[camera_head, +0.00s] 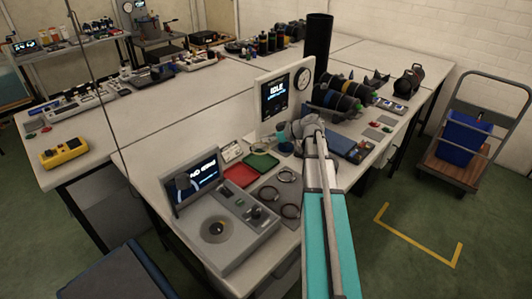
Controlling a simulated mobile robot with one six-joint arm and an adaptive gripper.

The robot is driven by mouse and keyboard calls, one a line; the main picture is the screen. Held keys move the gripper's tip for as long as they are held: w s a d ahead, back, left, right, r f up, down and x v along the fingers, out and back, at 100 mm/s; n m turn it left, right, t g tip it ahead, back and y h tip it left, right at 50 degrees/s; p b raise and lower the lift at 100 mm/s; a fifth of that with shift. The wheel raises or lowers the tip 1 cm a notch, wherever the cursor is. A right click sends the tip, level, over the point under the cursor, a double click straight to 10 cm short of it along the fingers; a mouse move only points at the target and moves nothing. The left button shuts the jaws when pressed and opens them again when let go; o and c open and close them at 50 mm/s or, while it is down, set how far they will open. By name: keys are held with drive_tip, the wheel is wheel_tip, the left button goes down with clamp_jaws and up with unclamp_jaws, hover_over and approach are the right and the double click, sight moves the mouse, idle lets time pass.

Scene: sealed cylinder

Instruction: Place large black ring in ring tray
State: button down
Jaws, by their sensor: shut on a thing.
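My arm reaches up from the bottom, and my gripper (304,127) is at its far end, over the bench near the round gauge. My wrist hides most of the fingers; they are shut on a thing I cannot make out. A dark ring (281,211) lies near the bench's front edge, left of my arm. Another thin dark ring (261,192) lies behind it, and a paler ring (279,175) farther back. I cannot tell which is the large black ring. A red tray (240,175) and a green tray (262,161) lie to their left. No ring tray is clearly identifiable.
A grey console (212,248) with a screen stands at the bench's front left. An upright display panel (270,105) stands behind my gripper. A blue case (350,148) and a rack of dark cylinders (335,100) are to the right. A trolley (470,150) stands on the floor at far right.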

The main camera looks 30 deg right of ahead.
drive_tip(key=shift+w+d+f+b, duration=0.4)
drive_tip(key=shift+w+f+b, duration=0.45)
drive_tip(key=shift+f, duration=0.1)
drive_tip(key=shift+w+d+f+b, duration=0.45)
drive_tip(key=shift+w+f+b, duration=0.35)
drive_tip(key=shift+w+f, duration=0.1)
drive_tip(key=shift+w+d+f+b, duration=0.4)
drive_tip(key=shift+w+f+b, duration=0.45)
drive_tip(key=shift+f, duration=0.1)
drive_tip(key=shift+w+d+f+b, duration=0.2)
drive_tip(key=shift+w+f+b, duration=0.2)
drive_tip(key=shift+f+b, duration=0.35)
drive_tip(key=shift+s+f+b, duration=0.1)
drive_tip(key=shift+f+b, duration=1.2)
drive_tip(key=shift+f, duration=0.15)
drive_tip(key=shift+s+a+f+b, duration=0.15)
drive_tip(key=shift+s+f+b, duration=0.15)
drive_tip(key=shift+b, duration=0.35)
